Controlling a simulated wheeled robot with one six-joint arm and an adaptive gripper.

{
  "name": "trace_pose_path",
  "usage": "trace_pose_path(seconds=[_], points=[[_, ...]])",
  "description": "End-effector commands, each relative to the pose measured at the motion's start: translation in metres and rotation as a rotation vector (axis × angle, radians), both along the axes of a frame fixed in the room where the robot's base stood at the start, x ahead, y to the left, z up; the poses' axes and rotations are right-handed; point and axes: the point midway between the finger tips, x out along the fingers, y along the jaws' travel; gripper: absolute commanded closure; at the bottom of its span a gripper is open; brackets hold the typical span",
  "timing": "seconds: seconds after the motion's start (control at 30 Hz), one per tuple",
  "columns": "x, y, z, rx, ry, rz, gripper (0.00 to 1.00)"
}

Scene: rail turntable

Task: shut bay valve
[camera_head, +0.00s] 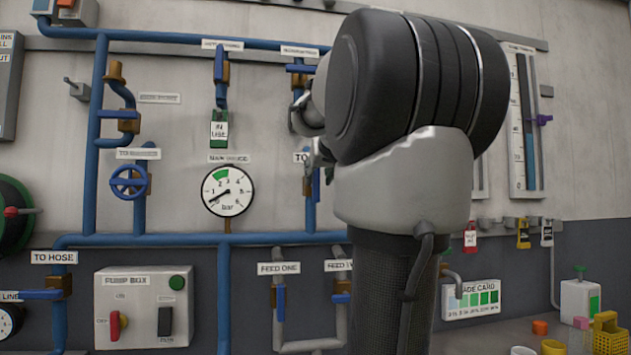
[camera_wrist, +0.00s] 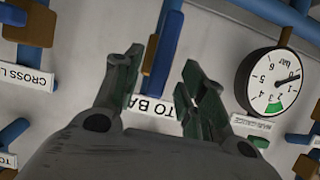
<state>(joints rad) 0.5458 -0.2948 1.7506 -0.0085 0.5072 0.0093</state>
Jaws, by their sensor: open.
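The bay valve shows in the wrist view as a brass body (camera_wrist: 150,54) with a blue lever (camera_wrist: 163,62) lying lengthwise along its pipe. Its label (camera_wrist: 165,107), partly covered, reads "TO BA". My gripper (camera_wrist: 162,62) is open and empty, with one fingertip on each side of the lever in the picture. I cannot tell whether either finger touches it. In the head view the valve's brass body (camera_head: 308,186) is at the left edge of my arm, which hides part of the valve and most of my gripper.
A pressure gauge (camera_head: 228,191) is left of the valve, and a blue handwheel (camera_head: 129,182) further left. Blue pipes (camera_head: 190,240) and a pump box (camera_head: 144,307) are lower down. Bottles and baskets (camera_head: 607,335) stand at lower right.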

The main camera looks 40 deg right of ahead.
Motion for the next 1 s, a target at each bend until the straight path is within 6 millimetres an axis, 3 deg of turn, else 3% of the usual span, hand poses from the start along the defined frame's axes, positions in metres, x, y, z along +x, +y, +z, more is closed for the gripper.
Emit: trace_pose_path(seconds=[0.2,0.57,0.8,1.0], points=[[0.024,-0.015,-0.012,0.0,0.0,0.0,0.59],[0.03,-0.018,-0.015,0.0,0.0,0.0,0.59],[0.03,-0.018,-0.015,0.0,0.0,0.0,1.0],[0.03,-0.018,-0.015,0.003,-0.001,0.0,1.0]])
